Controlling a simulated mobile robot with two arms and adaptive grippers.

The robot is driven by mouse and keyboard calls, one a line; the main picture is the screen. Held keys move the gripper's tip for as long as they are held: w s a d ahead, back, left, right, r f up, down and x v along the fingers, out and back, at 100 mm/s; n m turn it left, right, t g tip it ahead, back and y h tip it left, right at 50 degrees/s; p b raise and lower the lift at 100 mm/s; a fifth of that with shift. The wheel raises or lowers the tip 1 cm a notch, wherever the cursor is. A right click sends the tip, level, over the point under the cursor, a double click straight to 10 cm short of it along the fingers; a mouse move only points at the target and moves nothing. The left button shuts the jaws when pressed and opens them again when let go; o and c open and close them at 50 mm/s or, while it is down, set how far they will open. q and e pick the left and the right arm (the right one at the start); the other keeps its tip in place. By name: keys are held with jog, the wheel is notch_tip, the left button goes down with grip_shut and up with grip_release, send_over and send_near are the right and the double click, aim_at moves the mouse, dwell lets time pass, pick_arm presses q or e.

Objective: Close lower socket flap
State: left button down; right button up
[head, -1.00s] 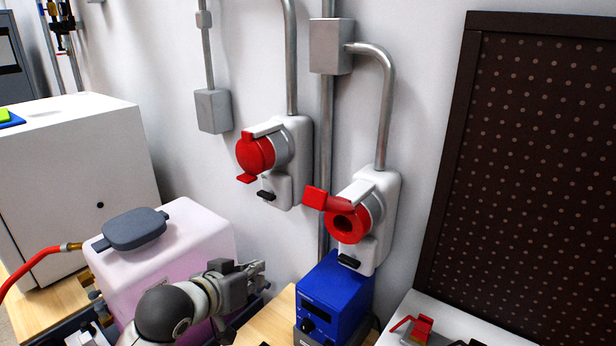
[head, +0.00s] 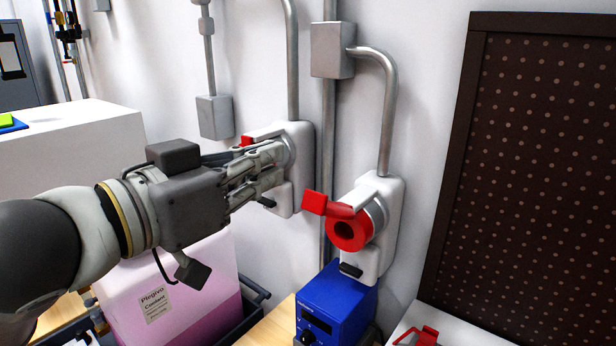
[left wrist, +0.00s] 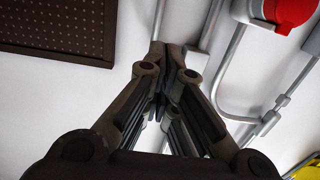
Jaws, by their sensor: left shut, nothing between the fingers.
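The lower socket (head: 349,233) is on the right in the head view, a red ring with a dark hole on a white wall box. Its red flap (head: 315,202) stands open, up and to the left of the ring. The other, higher socket (head: 292,150) is to its left, mostly hidden behind my left gripper. My left gripper (head: 280,166) is shut and empty, in front of that higher socket and left of the open flap, apparently apart from it. The left wrist view shows its closed fingers (left wrist: 174,52) and a red socket face (left wrist: 290,10) at top right. My right gripper is out of view.
A blue device (head: 335,305) stands under the lower socket. A pink coolant container (head: 160,300) is below my left arm. Grey conduits (head: 388,110) run up the wall. A dark perforated panel (head: 530,150) is at right. The wall between it and the lower socket is clear.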

pick_arm(q)
jog(key=p, duration=0.6)
send_over(312, 203)
jog(key=shift+w, duration=0.2)
jog(key=f+p, duration=0.1)
jog(key=f, duration=0.2)
jog(key=shift+s, duration=0.2)
jog(key=shift+s+a+f, duration=0.35)
jog(key=shift+f, duration=0.25)
jog(key=shift+w+d, duration=0.1)
jog(key=shift+d, duration=0.05)
